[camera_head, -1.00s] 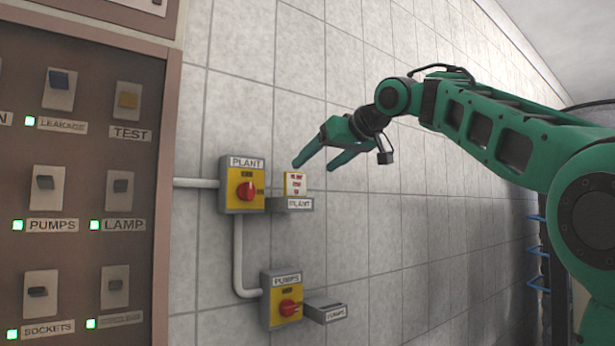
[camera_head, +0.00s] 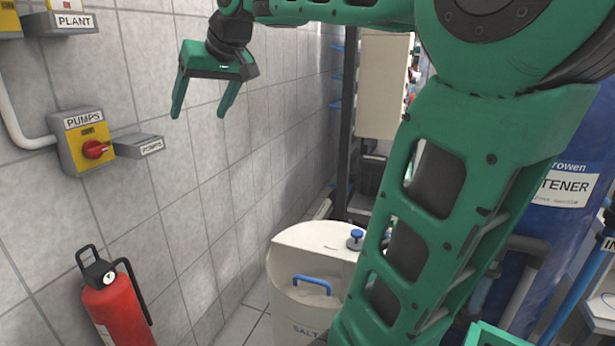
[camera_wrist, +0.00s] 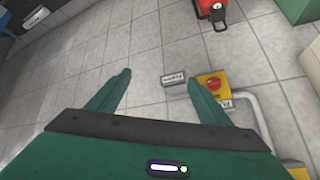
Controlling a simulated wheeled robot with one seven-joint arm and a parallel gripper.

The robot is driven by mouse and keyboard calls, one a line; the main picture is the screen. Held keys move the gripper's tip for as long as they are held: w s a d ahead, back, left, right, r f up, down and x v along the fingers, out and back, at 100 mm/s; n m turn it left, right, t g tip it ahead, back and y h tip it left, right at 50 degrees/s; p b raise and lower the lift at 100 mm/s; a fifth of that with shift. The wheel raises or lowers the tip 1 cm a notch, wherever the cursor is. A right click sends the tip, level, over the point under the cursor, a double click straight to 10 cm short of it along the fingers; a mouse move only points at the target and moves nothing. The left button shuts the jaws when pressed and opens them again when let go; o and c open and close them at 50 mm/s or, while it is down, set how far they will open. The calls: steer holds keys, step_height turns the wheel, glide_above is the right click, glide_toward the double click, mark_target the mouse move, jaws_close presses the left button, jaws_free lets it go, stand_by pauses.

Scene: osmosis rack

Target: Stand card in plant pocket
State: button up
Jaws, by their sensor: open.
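My gripper (camera_head: 198,115) is open and points down, its green fingers apart with nothing between them. In the wrist view the space between the open fingers (camera_wrist: 159,77) is also empty. The grey plant pocket (camera_head: 72,22), labelled PLANT, is on the wall at the top left of the head view, left of and higher than my fingertips.
The yellow PUMPS switch (camera_head: 88,140) and grey PUMPS pocket (camera_head: 140,146) stick out from the wall below. A red extinguisher (camera_head: 118,312) is at lower left. A white salt tank (camera_head: 310,245) and a blue softener vessel (camera_head: 565,225) stand further right.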

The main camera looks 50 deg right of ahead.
steer(key=s+d+f+m+g, duration=0.1)
steer(key=s+f+m+g, duration=0.2)
steer(key=s+f, duration=2.6)
steer(key=s+g, duration=0.1)
steer(key=g, duration=0.4)
steer(key=shift+m, duration=0.4)
steer(key=shift+d, duration=0.1)
